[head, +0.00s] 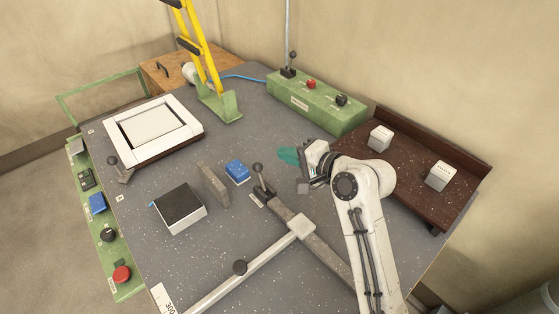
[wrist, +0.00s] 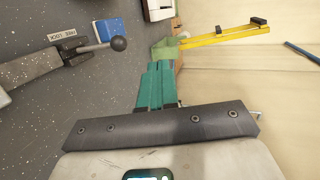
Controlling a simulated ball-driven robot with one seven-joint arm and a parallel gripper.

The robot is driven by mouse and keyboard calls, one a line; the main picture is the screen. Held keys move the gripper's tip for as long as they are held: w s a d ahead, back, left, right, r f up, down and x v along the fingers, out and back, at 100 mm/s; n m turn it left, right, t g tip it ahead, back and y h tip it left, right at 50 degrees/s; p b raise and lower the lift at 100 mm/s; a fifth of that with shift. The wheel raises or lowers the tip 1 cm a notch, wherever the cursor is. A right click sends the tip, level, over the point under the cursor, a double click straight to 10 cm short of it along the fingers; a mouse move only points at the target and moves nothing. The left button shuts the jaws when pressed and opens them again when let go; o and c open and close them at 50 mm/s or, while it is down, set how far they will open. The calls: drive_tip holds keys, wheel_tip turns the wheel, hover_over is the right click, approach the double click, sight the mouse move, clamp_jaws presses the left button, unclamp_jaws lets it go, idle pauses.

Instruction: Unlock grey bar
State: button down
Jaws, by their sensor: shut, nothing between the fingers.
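The grey bar (head: 318,250) lies along the bench, with a lighter bar (head: 255,262) joined to it at a pale block. At the grey bar's far end stands a lever with a black ball knob (head: 258,167). In the wrist view the bar (wrist: 28,70) is at the left, and its lever ends in the black ball (wrist: 118,43). A small lettered label (wrist: 62,36) lies beside the lever; its lettering is hard to read. My gripper (head: 285,155), with teal fingers, is shut and empty, right of the knob and apart from it. The fingers also show in the wrist view (wrist: 155,70).
A blue block (head: 237,171), a grey upright plate (head: 213,184) and a black-topped box (head: 180,208) stand left of the lever. A green control box (head: 318,106) is behind my gripper. A brown tray (head: 410,190) with two pale blocks is at right.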

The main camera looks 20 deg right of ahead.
drive_tip(key=shift+s+d+r, duration=0.3)
drive_tip(key=shift+s+r, duration=0.1)
drive_tip(key=shift+r, duration=0.25)
drive_tip(key=shift+s+d+r, duration=0.25)
drive_tip(key=shift+s+r, duration=0.15)
drive_tip(key=shift+r, duration=0.2)
